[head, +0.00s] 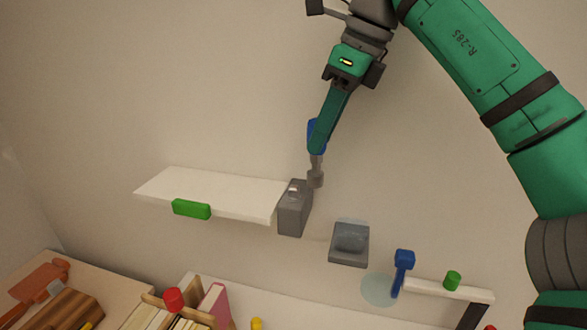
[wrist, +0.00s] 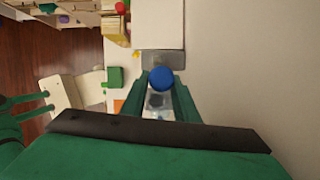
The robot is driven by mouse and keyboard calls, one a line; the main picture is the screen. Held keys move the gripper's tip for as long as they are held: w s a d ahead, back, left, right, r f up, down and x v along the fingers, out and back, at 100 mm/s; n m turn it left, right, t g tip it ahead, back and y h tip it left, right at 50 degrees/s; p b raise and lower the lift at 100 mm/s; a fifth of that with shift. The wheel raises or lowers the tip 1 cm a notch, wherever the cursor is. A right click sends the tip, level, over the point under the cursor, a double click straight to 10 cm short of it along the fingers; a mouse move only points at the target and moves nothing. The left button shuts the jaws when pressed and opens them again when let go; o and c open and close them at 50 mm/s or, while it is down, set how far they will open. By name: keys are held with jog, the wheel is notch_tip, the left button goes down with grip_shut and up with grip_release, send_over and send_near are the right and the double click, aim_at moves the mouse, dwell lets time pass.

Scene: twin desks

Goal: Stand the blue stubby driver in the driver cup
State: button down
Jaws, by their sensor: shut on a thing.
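My gripper (head: 318,138) is shut on the blue stubby driver (head: 312,133), with the blue handle between the fingers and a grey shaft pointing down. The driver is nearly upright. In the wrist view the round blue end of the driver (wrist: 161,78) sits between the green fingers. A grey box (head: 293,212), seemingly the driver cup, stands at the right end of the white shelf. The driver's lower end is close to the box's upper right edge in the head view; I cannot tell whether they touch. The inside of the box is mostly hidden.
A grey holder (head: 349,258) and a blue tool (head: 403,261) are to the right, near a green cylinder (head: 453,280). Books and a red object (head: 173,299) are below. The wall above the shelf is clear.

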jog(key=s+d+f, duration=0.1)
jog(key=d+f, duration=0.6)
jog(key=shift+s+d, duration=0.4)
jog(key=shift+f, duration=2.85)
dwell(1.2)
jog(key=c, duration=1.3)
grip_release()
